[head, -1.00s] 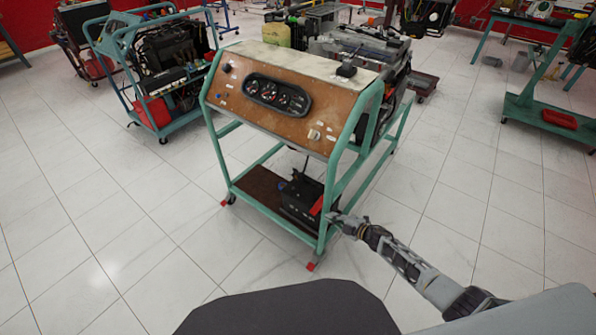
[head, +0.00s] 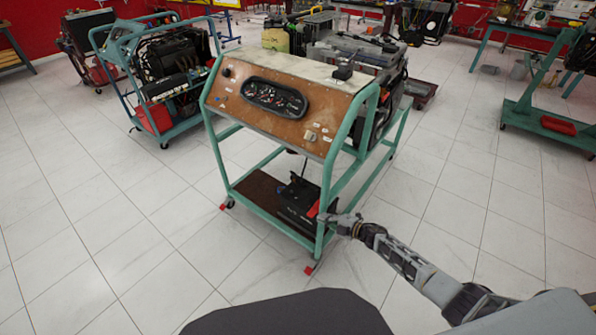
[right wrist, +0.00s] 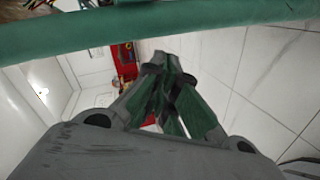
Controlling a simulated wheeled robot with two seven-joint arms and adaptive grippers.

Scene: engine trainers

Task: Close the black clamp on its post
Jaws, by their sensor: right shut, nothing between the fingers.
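A black battery (head: 296,203) sits on the brown lower shelf of the green-framed trainer in the head view. A red part (head: 313,210) shows at its right end. The black clamp and its post are too small to make out in the head view. My right gripper (head: 325,217) is at the trainer's front right upright, beside the red part. In the right wrist view the gripper (right wrist: 172,62) has its fingers together with nothing between them. Something red (right wrist: 126,62) shows behind the fingers there. My left gripper is not in view.
The green frame (head: 334,168) of the trainer stands close to my right gripper. Its tube (right wrist: 150,36) crosses the top of the right wrist view. The instrument panel (head: 290,128) slopes above the battery. Open tiled floor (head: 440,215) lies to the right.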

